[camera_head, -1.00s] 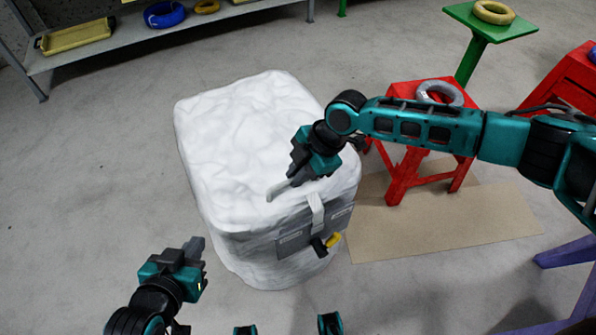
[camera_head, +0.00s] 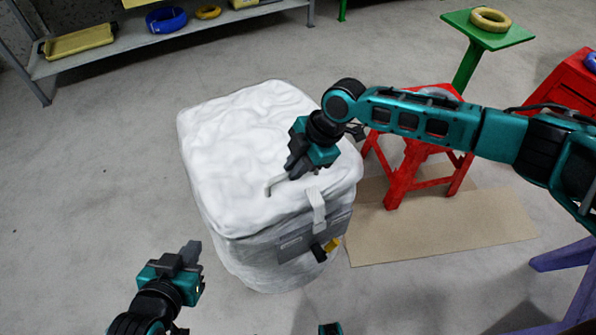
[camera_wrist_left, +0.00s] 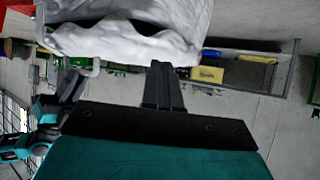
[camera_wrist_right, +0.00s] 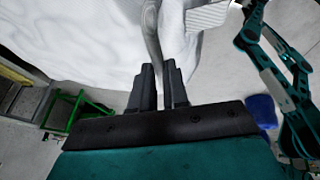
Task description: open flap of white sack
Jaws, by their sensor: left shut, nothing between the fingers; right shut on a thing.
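The white sack (camera_head: 225,125) stands upright on the floor in the middle of the head view. Its wrinkled white top flap (camera_head: 240,165) still covers the top, and a pale strap (camera_head: 317,210) hangs over the front edge. My right gripper (camera_head: 277,183) is above the flap, shut on a thin grey handle (camera_wrist_right: 152,35), which shows between its fingers in the right wrist view. My left gripper (camera_head: 192,250) is shut and empty, in front and to the left of the sack. In the left wrist view its fingers (camera_wrist_left: 163,85) point toward the sack, apart from it.
A red stool (camera_head: 420,155) stands right of the sack, partly behind my right arm. A tan mat (camera_head: 440,235) lies below it. A green stand (camera_head: 485,35) and a shelf (camera_head: 150,35) are at the back. The floor left of the sack is clear.

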